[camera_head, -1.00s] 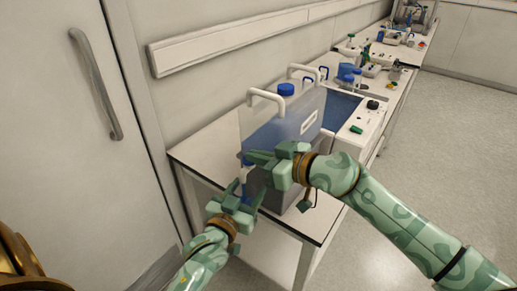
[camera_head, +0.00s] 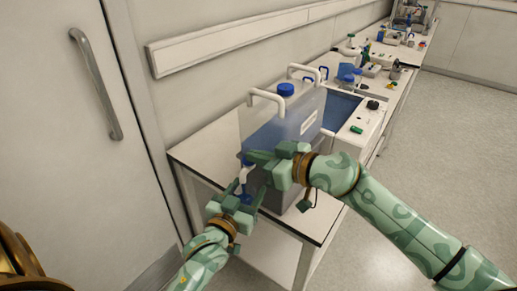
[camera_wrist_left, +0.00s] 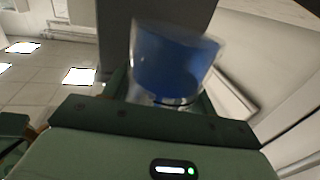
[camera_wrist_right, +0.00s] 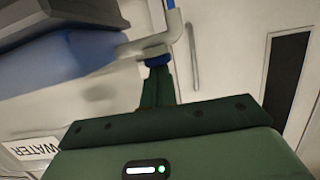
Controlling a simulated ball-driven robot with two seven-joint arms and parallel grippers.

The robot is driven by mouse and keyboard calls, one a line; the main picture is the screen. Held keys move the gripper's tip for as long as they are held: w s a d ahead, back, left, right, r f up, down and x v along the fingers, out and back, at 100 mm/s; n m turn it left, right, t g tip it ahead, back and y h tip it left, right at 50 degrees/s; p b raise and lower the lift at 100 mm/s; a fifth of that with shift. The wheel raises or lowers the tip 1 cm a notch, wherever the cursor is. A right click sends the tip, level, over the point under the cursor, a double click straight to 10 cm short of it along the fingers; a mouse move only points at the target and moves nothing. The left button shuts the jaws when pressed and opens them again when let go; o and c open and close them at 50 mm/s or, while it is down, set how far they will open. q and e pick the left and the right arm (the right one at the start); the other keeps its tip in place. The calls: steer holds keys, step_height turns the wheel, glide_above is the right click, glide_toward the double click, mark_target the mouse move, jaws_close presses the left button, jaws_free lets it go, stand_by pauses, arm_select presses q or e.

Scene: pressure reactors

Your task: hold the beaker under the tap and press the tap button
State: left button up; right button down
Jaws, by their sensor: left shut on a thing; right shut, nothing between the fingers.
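A large clear container (camera_head: 284,128) with a blue cap and white handle stands on the bench, holding bluish liquid. Its white tap (camera_head: 243,174) faces my grippers, with a blue button (camera_head: 246,160) on top; the button also shows in the right wrist view (camera_wrist_right: 157,60). My left gripper (camera_head: 236,205) is shut on the beaker (camera_wrist_left: 172,62) below the tap. The beaker holds blue liquid and looks slightly tilted in the left wrist view. My right gripper (camera_head: 254,158) is shut and empty, its fingertips at the button; they appear to touch it.
The white bench (camera_head: 205,155) has bare top left of the container. Behind the container are a blue basin (camera_head: 340,108) and several small lab items further along. A door with a grey handle (camera_head: 96,85) is at left. Open floor (camera_head: 450,150) lies at right.

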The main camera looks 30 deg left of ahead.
steer(key=shift+w+d+f, duration=0.1)
steer(key=shift+d+f, duration=0.05)
steer(key=shift+f, duration=0.3)
arm_select(q)
steer(key=shift+w+f, duration=0.1)
steer(key=shift+w, duration=0.05)
arm_select(e)
step_height(320, 180, up, 4)
steer(key=shift+w+f, duration=0.1)
steer(key=r+v, duration=0.1)
steer(key=v, duration=0.9)
steer(key=shift+r, duration=0.1)
